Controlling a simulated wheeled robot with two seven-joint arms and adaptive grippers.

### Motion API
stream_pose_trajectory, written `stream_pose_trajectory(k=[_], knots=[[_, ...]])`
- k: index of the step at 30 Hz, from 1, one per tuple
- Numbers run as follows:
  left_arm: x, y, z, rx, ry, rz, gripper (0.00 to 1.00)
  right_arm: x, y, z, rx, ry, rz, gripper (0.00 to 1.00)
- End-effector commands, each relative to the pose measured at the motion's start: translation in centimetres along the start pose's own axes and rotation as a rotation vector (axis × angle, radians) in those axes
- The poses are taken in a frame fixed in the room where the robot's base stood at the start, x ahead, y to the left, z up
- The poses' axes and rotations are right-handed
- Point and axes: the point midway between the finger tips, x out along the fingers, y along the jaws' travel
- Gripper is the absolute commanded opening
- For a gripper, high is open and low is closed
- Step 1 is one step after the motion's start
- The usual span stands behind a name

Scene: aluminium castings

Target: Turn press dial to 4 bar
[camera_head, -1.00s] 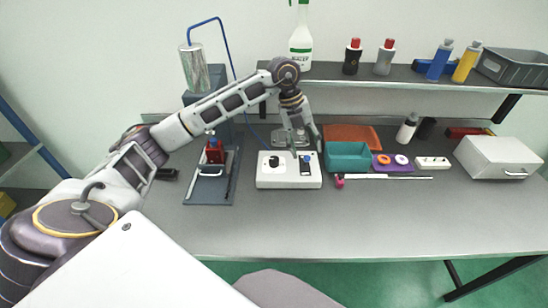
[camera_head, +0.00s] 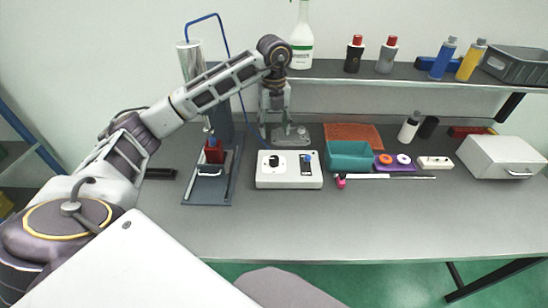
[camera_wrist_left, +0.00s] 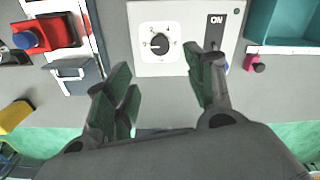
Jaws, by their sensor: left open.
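The control box (camera_head: 289,182) is light grey and lies on the bench. A black dial (camera_head: 273,160) sits on a white square at its left; in the left wrist view the dial (camera_wrist_left: 160,44) has marks around it, too small to read surely. The box also has a dark ON switch with a blue part (camera_head: 306,160) at its right. My left gripper (camera_head: 274,138) hangs behind and above the box. In the left wrist view its fingers (camera_wrist_left: 158,68) are spread and empty, with the dial beyond the gap between them, apart from both. My right gripper is not seen.
Left of the box stands a press with a red part (camera_head: 214,152). A shelf (camera_head: 400,77) with bottles runs behind. The bench front is clear.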

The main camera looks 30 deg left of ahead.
Motion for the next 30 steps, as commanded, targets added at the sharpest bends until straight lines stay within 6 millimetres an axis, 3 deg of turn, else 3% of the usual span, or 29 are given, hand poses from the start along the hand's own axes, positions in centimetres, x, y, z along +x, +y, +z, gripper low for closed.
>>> stream_pose_trajectory(k=[8, 30], knots=[[2.3, 0.1, 0.0, 0.0, 0.001, 0.002, 0.54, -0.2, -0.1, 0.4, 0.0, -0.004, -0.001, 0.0], [11.7, 0.0, 0.0, 0.0, 0.001, 0.001, 0.54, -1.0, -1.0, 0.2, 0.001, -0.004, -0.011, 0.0]])
